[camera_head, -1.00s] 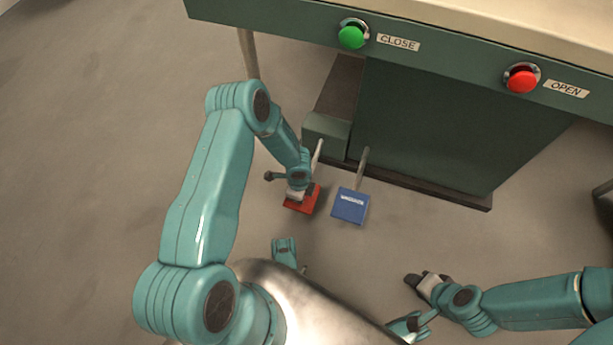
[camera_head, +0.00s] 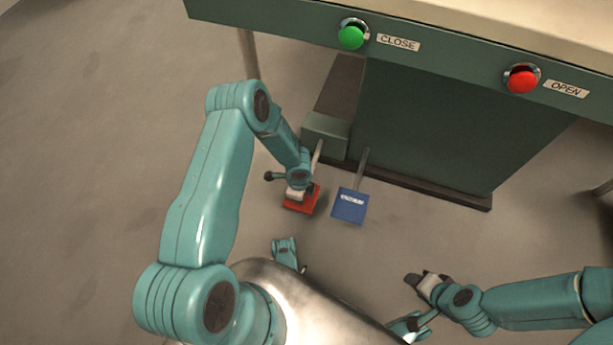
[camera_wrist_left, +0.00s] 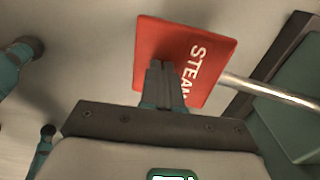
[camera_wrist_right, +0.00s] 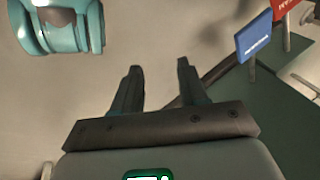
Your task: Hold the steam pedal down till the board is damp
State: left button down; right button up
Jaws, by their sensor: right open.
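The red STEAM pedal (camera_head: 311,203) is low at the front of the green press, left of its panel. It also shows in the left wrist view (camera_wrist_left: 215,60), with white lettering partly hidden by my fingers. My left gripper (camera_head: 295,196) is on top of the pedal. In the left wrist view its fingers (camera_wrist_left: 164,68) are together, with tips over the pedal face; they seem to touch it, but how far the pedal is down I cannot tell. My right gripper (camera_head: 421,282) is open and empty above the floor; its fingers (camera_wrist_right: 158,68) are apart. The board's dampness cannot be seen.
A blue pedal (camera_head: 350,206) stands close to the right of the red one. A green CLOSE button (camera_head: 351,37) and a red OPEN button (camera_head: 522,80) sit on the press front under a pale top (camera_head: 500,20). The floor on the left is clear.

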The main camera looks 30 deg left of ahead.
pick_arm(q)
jog(key=shift+s, duration=0.1)
notch_tip(320, 180, up, 10)
jog(key=p, duration=0.6)
jog(key=shift+f, duration=0.2)
pick_arm(e)
jog(key=s+r+g, duration=0.1)
jog(key=s+r, duration=0.3)
jog(key=r, duration=0.2)
jog(key=shift+a+g, duration=0.4)
jog(key=shift+a, duration=0.05)
